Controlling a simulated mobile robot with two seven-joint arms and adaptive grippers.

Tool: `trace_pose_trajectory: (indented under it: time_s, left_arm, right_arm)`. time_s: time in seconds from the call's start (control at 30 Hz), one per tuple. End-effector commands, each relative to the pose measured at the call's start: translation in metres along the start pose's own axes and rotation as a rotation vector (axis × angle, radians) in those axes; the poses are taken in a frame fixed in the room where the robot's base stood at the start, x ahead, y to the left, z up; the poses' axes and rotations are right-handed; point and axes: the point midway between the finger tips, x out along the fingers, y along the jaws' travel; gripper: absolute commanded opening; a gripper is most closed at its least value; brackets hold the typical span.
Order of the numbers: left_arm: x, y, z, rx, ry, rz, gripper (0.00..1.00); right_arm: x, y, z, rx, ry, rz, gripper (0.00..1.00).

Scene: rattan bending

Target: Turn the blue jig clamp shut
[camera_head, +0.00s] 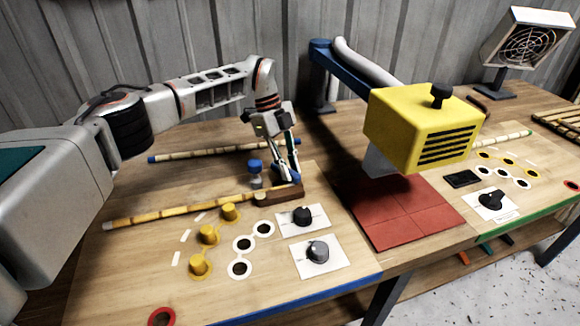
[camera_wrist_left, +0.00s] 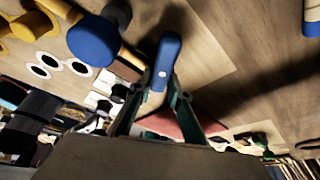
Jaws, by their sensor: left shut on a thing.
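The blue jig clamp (camera_head: 280,177) stands by a dark brown wooden block (camera_head: 284,194) near the middle of the left table. In the left wrist view its blue lever (camera_wrist_left: 165,60), with a pale round pin, lies between the fingertips. My left gripper (camera_head: 291,174) reaches down from above and is shut on this lever; its fingers partly cover the clamp in the head view. A rattan pole (camera_head: 160,213) runs along the table to the brown block. A blue-capped post (camera_head: 255,168) stands just left of the gripper and also shows in the left wrist view (camera_wrist_left: 93,41). My right gripper is out of view.
Several yellow pegs (camera_head: 208,236) and white rings (camera_head: 241,244) sit in front. Two dials (camera_head: 318,251) lie on white cards. A second rattan pole (camera_head: 200,152) lies behind. A yellow machine head (camera_head: 420,128) overhangs a red mat (camera_head: 398,212) to the right.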

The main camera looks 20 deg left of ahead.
Motion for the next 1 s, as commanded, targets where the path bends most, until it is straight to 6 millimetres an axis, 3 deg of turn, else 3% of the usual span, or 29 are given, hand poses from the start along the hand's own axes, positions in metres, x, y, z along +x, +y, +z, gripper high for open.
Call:
trace_pose_trajectory:
  time_s: [0.43,1.0]
  left_arm:
    - [0.006,0.005,0.004,0.343,0.0,0.147,0.0]
    - [0.001,0.007,0.003,0.514,-0.001,0.213,0.0]
  right_arm:
    - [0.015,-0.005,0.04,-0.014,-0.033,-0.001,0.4]
    - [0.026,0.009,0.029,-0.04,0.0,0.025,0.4]
